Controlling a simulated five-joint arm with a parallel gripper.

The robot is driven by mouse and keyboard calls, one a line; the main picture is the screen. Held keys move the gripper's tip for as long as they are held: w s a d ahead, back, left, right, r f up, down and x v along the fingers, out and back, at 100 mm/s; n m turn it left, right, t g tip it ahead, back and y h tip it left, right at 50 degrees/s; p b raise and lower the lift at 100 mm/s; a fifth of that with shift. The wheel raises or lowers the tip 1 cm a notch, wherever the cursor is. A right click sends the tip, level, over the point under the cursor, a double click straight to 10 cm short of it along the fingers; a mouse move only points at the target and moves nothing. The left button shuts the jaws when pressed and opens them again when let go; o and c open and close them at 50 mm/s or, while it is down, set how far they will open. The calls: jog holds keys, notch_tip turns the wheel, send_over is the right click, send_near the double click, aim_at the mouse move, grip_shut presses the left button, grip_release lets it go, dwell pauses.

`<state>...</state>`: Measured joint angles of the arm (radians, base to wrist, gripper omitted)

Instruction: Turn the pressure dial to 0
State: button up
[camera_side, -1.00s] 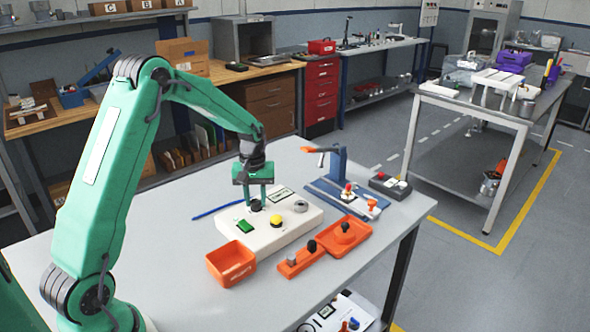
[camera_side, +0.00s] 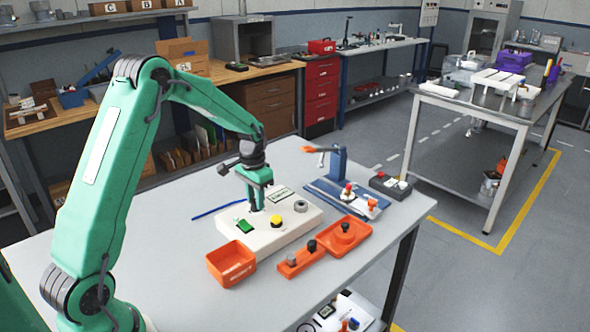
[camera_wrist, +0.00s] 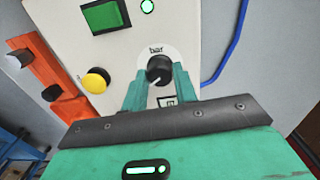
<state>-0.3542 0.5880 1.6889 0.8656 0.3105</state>
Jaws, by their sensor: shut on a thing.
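The pressure dial (camera_wrist: 159,68) is a black round knob under a "bar" label on the white panel, seen in the wrist view. A short white pointer mark on it points toward the lower left of that picture. My gripper (camera_wrist: 160,82) is shut on the dial, with one green finger on each side. In the side view my gripper (camera_side: 256,203) reaches down onto the top of the white control box (camera_side: 268,240), and its fingers mostly hide the dial. The scale numbers around the dial cannot be read.
An orange bin (camera_side: 231,263), an orange fixture (camera_side: 325,248) and a blue clamp fixture (camera_side: 345,190) stand close by. A blue rod (camera_side: 218,209) lies behind.

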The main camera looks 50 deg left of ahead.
jog(key=shift+r+m, duration=0.1)
jog(key=shift+m, duration=0.3)
jog(key=o, duration=1)
jog(key=shift+c, duration=0.2)
jog(key=shift+r, duration=3.85)
jog(key=shift+r, duration=0.1)
